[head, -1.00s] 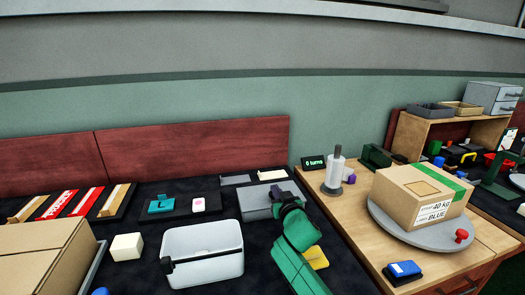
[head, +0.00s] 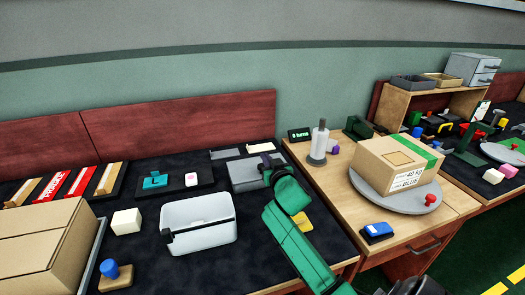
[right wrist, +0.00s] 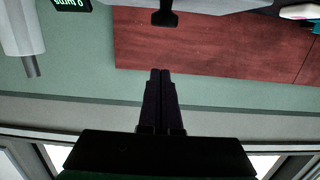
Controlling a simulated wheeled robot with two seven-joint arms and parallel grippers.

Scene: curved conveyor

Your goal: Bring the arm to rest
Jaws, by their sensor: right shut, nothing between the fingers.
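My right arm, green, reaches in from the bottom of the head view. Its dark gripper (head: 268,162) is over or beside the grey box (head: 246,180) at the back of the black table; I cannot tell whether they touch. In the right wrist view its two fingers (right wrist: 160,75) are together with nothing between them. That view is upside down and shows the wall and the dark red board (right wrist: 220,48) past the fingertips. My left gripper is not in view.
An open white bin (head: 205,238), a white cube (head: 127,222) and a cardboard box (head: 40,250) stand left of my arm.

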